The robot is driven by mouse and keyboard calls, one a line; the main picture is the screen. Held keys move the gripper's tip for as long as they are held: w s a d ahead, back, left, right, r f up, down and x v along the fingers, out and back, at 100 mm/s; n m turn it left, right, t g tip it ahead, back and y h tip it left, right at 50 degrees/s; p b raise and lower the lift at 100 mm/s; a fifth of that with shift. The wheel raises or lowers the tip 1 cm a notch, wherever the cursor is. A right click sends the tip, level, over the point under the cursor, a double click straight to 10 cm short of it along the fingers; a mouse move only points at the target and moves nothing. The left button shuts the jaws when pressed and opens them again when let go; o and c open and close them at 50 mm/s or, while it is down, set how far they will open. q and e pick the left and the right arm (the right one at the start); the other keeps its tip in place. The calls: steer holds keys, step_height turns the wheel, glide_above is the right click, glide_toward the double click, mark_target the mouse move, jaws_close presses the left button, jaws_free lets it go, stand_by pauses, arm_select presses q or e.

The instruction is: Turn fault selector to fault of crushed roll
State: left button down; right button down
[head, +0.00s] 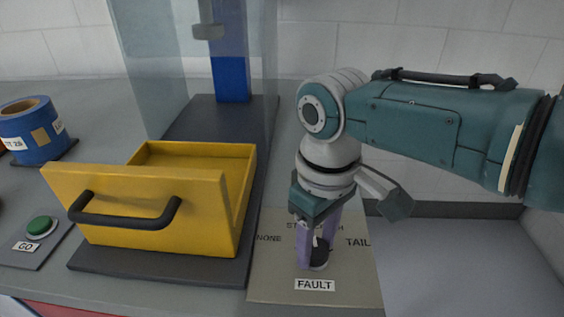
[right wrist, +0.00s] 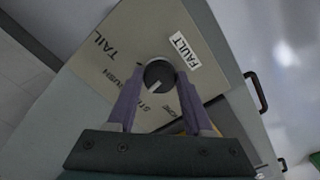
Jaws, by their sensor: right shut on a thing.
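The fault selector is a dark round knob (head: 319,256) with a white pointer mark, on a beige plate (head: 350,285) labelled FAULT. The labels NONE and TAIL stand to its left and right in the head view. Two labels between them are partly hidden by my gripper. My right gripper (head: 318,262) reaches down from above, its purple fingers shut on the knob's sides. The right wrist view shows the fingers (right wrist: 158,85) on either side of the knob (right wrist: 159,74). Its white mark points to the lower left there, roughly between the ST and CRUSH labels. My left gripper is out of view.
An open yellow drawer (head: 232,205) with a black handle stands left of the plate. A green GO button (head: 41,226) and a blue roll (head: 30,130) are farther left. A clear-walled enclosure (head: 155,70) with a blue post stands behind. A grey recessed area lies right of the plate.

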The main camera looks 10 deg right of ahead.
mark_target(316, 248)
steer(key=m+p, duration=0.1)
steer(key=m, duration=0.4)
steer(key=shift+m, duration=0.3)
stand_by(0.4)
steer(key=shift+c, duration=1.5)
jaws_free()
steer(key=shift+r, duration=0.1)
step_height(316, 248, up, 9)
steer(key=p, duration=0.6)
steer(key=shift+f, duration=0.2)
steer(key=shift+r, duration=0.6)
